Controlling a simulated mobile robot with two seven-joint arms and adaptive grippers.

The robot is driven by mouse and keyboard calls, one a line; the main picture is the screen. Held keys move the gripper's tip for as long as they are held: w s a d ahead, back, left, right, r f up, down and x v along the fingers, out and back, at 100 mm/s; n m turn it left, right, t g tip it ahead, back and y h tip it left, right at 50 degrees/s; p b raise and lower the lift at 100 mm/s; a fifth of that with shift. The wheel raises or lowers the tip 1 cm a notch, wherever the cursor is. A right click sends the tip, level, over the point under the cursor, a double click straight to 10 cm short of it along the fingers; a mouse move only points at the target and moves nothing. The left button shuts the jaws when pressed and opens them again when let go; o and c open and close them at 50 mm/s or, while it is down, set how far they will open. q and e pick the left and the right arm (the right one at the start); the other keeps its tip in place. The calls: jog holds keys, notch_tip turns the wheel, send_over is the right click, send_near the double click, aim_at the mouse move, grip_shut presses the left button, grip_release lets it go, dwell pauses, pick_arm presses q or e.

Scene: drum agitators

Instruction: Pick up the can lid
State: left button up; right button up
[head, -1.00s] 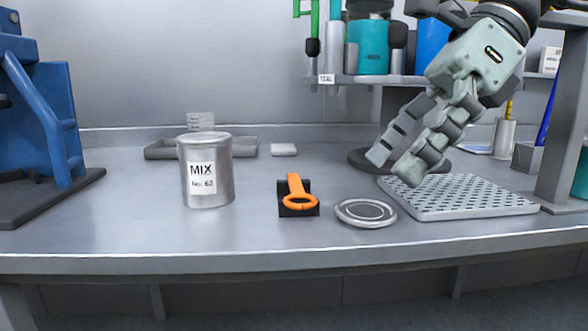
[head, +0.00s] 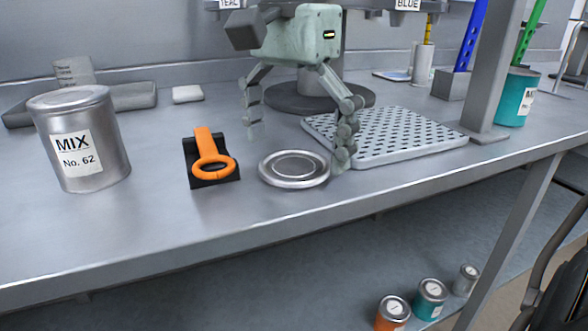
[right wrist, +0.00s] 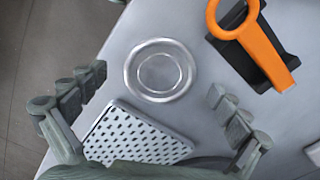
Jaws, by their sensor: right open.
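The can lid (head: 294,168) is a round silver disc lying flat on the grey bench, between the orange opener and the perforated tray. It also shows in the right wrist view (right wrist: 160,70), ahead of and between my fingers. My right gripper (head: 297,145) is open and empty, its fingers spread wide and pointing down above and just behind the lid. It shows in the right wrist view too (right wrist: 155,90). I see no contact with the lid. My left gripper is in neither view. A silver can (head: 82,140) labelled MIX No. 62 stands upright at the left.
The orange opener (head: 207,150) rests on a black holder left of the lid. The white perforated tray (head: 390,135) lies close to the right. A grey post (head: 494,80) rises beyond it. The bench front edge (head: 220,235) is clear. Several small cans stand on the lower shelf.

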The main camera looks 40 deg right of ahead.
jog(key=shift+f, duration=0.3)
jog(key=c, duration=1)
jog(key=shift+o, duration=0.2)
